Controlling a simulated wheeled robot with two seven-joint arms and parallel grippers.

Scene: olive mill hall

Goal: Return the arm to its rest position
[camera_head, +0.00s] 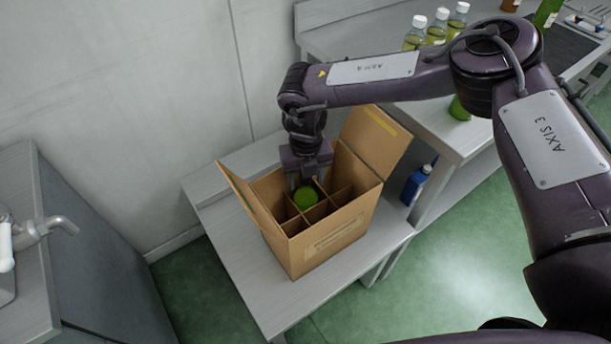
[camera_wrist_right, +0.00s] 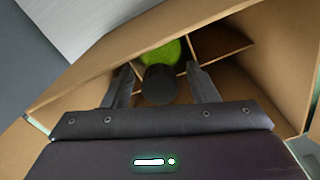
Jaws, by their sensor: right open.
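My right arm reaches in from the right in the head view. My right gripper (camera_head: 307,182) points down into an open cardboard box (camera_head: 335,238) with dividers. In the right wrist view my gripper (camera_wrist_right: 160,76) is open, one finger on each side of a dark cap or neck (camera_wrist_right: 160,86). The cap appears to belong to a green bottle (camera_head: 306,197) standing in a compartment; its green shoulder also shows in the wrist view (camera_wrist_right: 163,52). Whether either finger touches the cap is unclear. The bottle's lower part is hidden. My left gripper is out of view.
The box stands on a low grey table (camera_head: 236,262) with raised flaps at its left and right. A higher counter (camera_head: 468,135) at the right holds several bottles (camera_head: 437,30). A blue container (camera_head: 414,186) is right of the box. A tap (camera_head: 40,228) is at left.

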